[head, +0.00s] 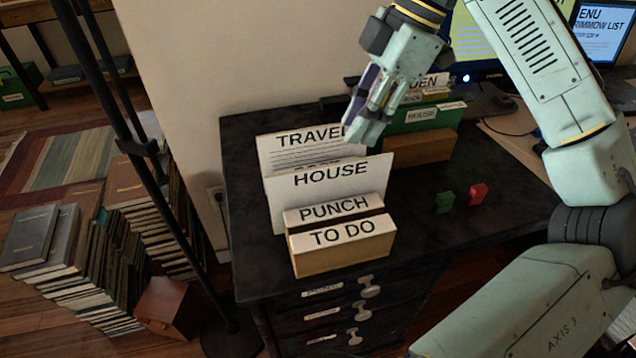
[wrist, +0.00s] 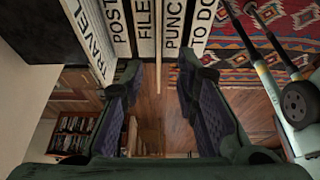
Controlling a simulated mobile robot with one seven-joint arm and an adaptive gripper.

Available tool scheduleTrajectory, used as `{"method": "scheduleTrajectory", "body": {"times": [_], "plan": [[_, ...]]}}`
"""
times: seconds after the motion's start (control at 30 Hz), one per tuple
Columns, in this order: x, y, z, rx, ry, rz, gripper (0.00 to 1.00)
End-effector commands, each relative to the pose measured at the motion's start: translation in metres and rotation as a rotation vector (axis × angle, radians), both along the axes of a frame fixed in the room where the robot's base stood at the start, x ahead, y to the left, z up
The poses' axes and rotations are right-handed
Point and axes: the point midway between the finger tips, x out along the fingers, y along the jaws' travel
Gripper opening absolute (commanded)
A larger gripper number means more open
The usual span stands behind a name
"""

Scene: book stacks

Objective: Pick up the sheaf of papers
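A desk sorter holds upright white papers and cards. A tall sheet marked TRAVEL (head: 300,153), with lines of print, stands at the back. A tall sheet marked HOUSE (head: 330,186) stands before it. I cannot tell which is the sheaf. My gripper (head: 362,128) is above the back of the sorter, fingers pointing down, overlapping the TRAVEL sheet's right end. In the wrist view my gripper (wrist: 158,82) has its two fingers wide apart. A thin pale edge (wrist: 158,50) stands between them in that view, apart from both.
Shorter cards marked PUNCH (head: 334,208) and TO DO (head: 343,236) stand at the sorter's front. A green folder holder (head: 425,120) stands behind to the right. Small green (head: 444,201) and red (head: 478,194) objects lie on the dark desk (head: 500,225). A dark pole (head: 120,120) stands left.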

Motion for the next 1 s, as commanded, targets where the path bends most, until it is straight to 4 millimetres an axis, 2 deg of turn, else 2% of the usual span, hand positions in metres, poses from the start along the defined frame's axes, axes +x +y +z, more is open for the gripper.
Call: {"method": "scheduleTrajectory", "body": {"times": [0.3, 0.53, 0.73, 0.83, 1.0], "plan": [[-0.005, 0.016, -0.042, -0.001, 0.0, -0.001, 0.28], [-0.006, 0.021, -0.059, -0.001, 0.001, -0.003, 0.28], [-0.007, 0.031, -0.088, -0.001, 0.001, -0.001, 0.28], [-0.008, 0.035, -0.097, 0.0, 0.0, 0.0, 0.28], [-0.008, 0.036, -0.1, 0.002, -0.002, 0.0, 0.28]]}}
